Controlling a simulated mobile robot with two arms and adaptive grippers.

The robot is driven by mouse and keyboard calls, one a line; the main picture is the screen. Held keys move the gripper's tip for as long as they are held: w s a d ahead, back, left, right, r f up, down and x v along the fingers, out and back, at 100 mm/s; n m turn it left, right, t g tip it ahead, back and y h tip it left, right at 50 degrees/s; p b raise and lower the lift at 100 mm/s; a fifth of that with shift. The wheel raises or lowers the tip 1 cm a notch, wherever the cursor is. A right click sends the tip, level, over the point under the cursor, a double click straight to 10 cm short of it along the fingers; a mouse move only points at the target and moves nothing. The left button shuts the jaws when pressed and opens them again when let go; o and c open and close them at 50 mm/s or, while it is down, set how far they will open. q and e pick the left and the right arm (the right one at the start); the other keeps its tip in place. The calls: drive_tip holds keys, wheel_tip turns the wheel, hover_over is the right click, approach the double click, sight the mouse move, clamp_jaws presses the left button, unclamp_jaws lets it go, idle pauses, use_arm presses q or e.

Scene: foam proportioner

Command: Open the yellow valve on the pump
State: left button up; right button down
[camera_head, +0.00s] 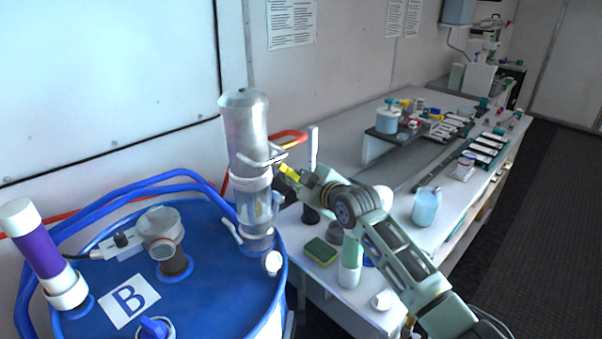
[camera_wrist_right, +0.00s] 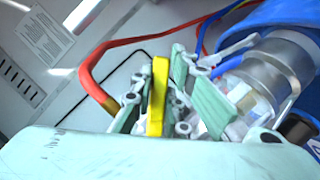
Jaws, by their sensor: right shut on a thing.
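The pump (camera_head: 246,125) is a grey metal cylinder with a clear lower section, standing upright on the blue drum. The yellow valve (camera_head: 288,172) is a small yellow handle at the pump's right side. In the right wrist view the yellow valve (camera_wrist_right: 157,98) is a long upright strip between my fingers. My right gripper (camera_head: 296,176) reaches in from the right and is shut on the yellow valve. Its pale green fingers show on both sides of the handle in the wrist view (camera_wrist_right: 160,100). My left gripper is not in view.
The blue drum (camera_head: 215,285) carries a label "B" (camera_head: 129,300), a grey fitting (camera_head: 160,230) and a purple-and-white tube (camera_head: 38,250). A red hose (camera_wrist_right: 95,65) runs close to the gripper. A bench (camera_head: 345,150) at right holds a sponge (camera_head: 321,251), bottles and racks.

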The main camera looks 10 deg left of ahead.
drive_tip(key=shift+s+a+f+m+g+y+b, duration=0.35)
drive_tip(key=shift+s+m+g, duration=0.2)
drive_tip(key=shift+m, duration=0.35)
drive_tip(key=shift+s+a+f+m+g+y+b, duration=0.1)
drive_tip(key=shift+s+a+f+m+g+b, duration=0.15)
drive_tip(key=shift+s+m+g+b, duration=0.4)
drive_tip(key=shift+s+a+f+m+g+y+b, duration=0.3)
drive_tip(key=shift+m+g, duration=0.3)
drive_tip(key=shift+m, duration=0.55)
drive_tip(key=shift+r, duration=0.1)
drive_tip(key=c, duration=1.7)
unclamp_jaws()
drive_tip(key=shift+a, duration=0.1)
drive_tip(key=shift+r, duration=0.1)
drive_tip(key=shift+v, duration=4.05)
